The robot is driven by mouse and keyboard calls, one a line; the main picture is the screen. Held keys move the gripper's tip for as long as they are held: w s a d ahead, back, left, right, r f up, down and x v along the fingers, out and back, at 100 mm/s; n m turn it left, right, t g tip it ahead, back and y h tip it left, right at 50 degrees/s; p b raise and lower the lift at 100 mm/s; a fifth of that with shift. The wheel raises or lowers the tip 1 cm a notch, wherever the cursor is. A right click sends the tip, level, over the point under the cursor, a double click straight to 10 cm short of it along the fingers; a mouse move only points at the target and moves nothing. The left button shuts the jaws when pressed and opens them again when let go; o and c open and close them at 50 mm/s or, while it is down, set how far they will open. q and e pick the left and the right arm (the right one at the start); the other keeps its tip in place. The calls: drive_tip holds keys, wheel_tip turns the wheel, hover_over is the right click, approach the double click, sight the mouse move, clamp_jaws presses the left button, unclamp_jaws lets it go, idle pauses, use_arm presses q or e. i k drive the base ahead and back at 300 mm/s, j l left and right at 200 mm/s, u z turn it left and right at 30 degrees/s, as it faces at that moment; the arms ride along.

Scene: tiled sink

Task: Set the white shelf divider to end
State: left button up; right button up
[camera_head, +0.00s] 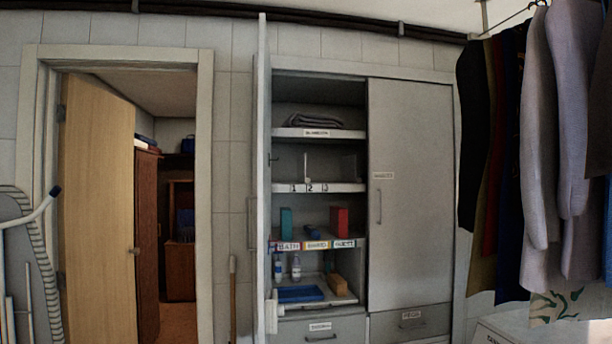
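A thin white upright piece, which looks like the shelf divider (306,165), stands on the cabinet shelf (345,187) whose front edge is numbered 1, 2 and 3. It stands above the labels, close to the 2, with open shelf on both sides. A pale, faint panel (349,167) shows at the right of the same shelf; I cannot tell what it is. Neither of my grippers shows in the head view.
The left cabinet door (262,180) stands open, edge-on; the right door (410,195) is shut. Folded cloth (316,120) lies above, with boxes (340,220), bottles and a blue tray (299,294) below. Clothes (545,140) hang at right; an ironing board (25,250) stands at left.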

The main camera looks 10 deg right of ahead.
sight(301, 159)
drive_tip(key=i+l+u, duration=0.3)
drive_tip(key=i+l, duration=0.15)
drive_tip(key=i, duration=0.35)
drive_tip(key=i+l+u, duration=0.3)
drive_tip(key=i+l, duration=0.35)
drive_tip(key=i, duration=0.15)
